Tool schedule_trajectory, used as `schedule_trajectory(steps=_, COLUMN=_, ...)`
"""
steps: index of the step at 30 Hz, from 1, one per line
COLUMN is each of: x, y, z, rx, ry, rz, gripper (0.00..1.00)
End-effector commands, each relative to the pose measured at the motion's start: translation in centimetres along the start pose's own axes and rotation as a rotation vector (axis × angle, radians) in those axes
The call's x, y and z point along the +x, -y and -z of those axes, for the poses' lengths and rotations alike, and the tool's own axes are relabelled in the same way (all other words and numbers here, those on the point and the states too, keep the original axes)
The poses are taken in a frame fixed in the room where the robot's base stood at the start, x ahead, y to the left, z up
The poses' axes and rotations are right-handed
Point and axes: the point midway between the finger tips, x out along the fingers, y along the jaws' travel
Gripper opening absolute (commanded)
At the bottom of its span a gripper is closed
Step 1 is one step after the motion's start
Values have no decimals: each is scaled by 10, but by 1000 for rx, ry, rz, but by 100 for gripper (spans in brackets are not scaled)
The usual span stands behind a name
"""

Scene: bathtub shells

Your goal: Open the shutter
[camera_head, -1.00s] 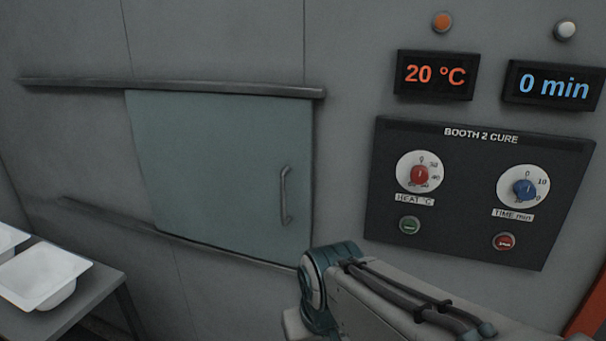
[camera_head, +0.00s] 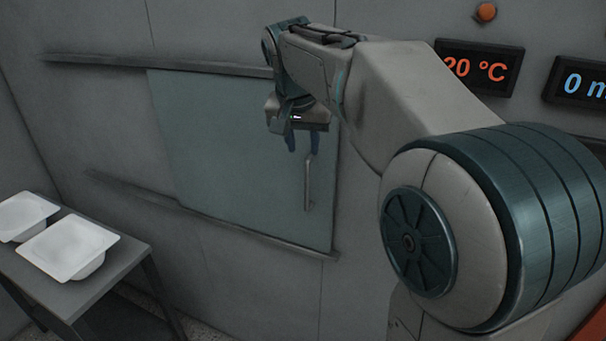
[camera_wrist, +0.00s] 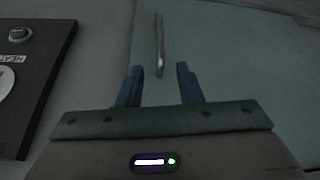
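The shutter (camera_head: 235,160) is a grey-green sliding panel between an upper and a lower rail on the wall; it covers its opening. Its vertical bar handle (camera_head: 308,184) is near the panel's right edge. My gripper (camera_head: 303,148) is in front of the panel, at the height of the handle's top end. In the wrist view my gripper (camera_wrist: 160,75) has its two blue fingers apart with nothing between them. The handle (camera_wrist: 159,45) shows beyond the fingertips, lined up with the gap, and its near end is close to them.
The upper rail (camera_head: 150,65) and lower rail (camera_head: 190,213) run left along clear wall. White shells (camera_head: 68,246) lie on a grey table (camera_head: 125,262) at lower left. A temperature display (camera_head: 478,68) is right of my arm. The dark control panel (camera_wrist: 35,75) shows in the wrist view.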

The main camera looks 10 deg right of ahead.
Motion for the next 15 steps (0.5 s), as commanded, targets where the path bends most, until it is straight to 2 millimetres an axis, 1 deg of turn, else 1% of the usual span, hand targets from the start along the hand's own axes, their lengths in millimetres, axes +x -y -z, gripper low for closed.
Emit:
schedule_trajectory(steps=2, x=2, y=2, z=3, rx=4, ry=-2, rz=-3, gripper=33)
schedule_trajectory(steps=5, x=13, y=2, z=3, rx=5, ry=-1, rz=-4, gripper=33)
schedule_trajectory(steps=8, x=30, y=2, z=2, rx=4, ry=1, rz=-4, gripper=33)
schedule_trajectory(steps=15, x=82, y=2, z=2, rx=4, ry=1, rz=-4, gripper=33)
